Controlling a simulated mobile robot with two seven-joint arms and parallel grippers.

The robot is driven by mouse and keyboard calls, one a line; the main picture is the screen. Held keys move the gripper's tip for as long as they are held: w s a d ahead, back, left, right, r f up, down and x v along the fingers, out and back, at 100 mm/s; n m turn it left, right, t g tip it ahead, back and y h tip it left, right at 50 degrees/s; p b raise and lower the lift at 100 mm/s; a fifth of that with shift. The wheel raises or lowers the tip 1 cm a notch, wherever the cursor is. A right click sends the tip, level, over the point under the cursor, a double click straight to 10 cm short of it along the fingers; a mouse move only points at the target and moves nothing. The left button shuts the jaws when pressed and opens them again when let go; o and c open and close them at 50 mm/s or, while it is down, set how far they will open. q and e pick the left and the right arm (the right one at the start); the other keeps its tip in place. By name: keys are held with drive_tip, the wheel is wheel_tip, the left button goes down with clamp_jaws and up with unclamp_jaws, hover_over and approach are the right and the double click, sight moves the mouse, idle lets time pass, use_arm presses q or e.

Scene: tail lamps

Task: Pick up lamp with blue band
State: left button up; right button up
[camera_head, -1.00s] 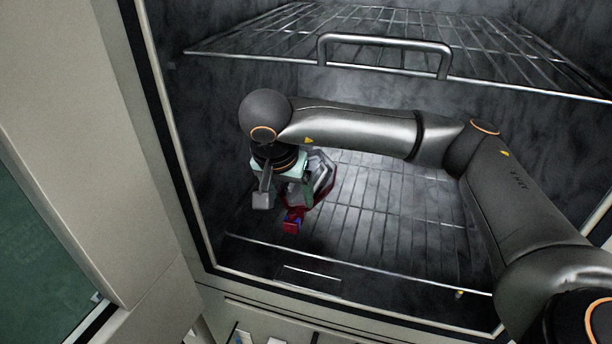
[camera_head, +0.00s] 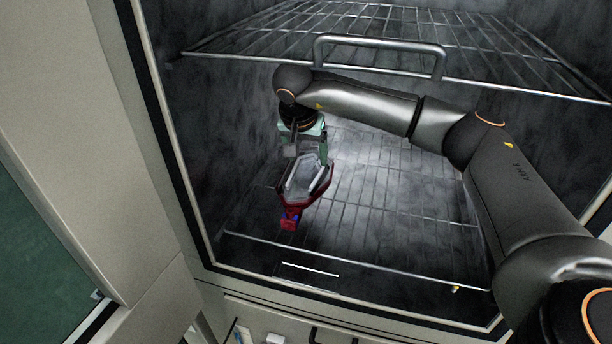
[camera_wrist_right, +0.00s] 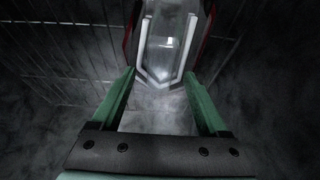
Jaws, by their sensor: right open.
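A tail lamp (camera_head: 304,186) with a clear lens, a red rim and a small blue mark near its red front end lies on the lower wire rack inside the chamber. It also shows in the right wrist view (camera_wrist_right: 166,42), at the top between the finger lines. My right gripper (camera_head: 307,155) is over the lamp's far end, its green fingers pointing down. In the right wrist view the open fingers (camera_wrist_right: 160,88) stand apart with nothing between their pads that I can tell is gripped. My left gripper is not in view.
An upper wire rack (camera_head: 385,35) with a handle (camera_head: 380,42) crosses above my right arm. The lower rack (camera_head: 390,190) is bare to the right of the lamp. The dark left wall is close to the lamp. Small items (camera_head: 272,338) show in a drawer below.

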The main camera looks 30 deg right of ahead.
drive_tip(key=shift+d+f, duration=0.1)
drive_tip(key=shift+f, duration=0.2)
drive_tip(key=shift+c, duration=0.4)
clamp_jaws()
idle(0.8)
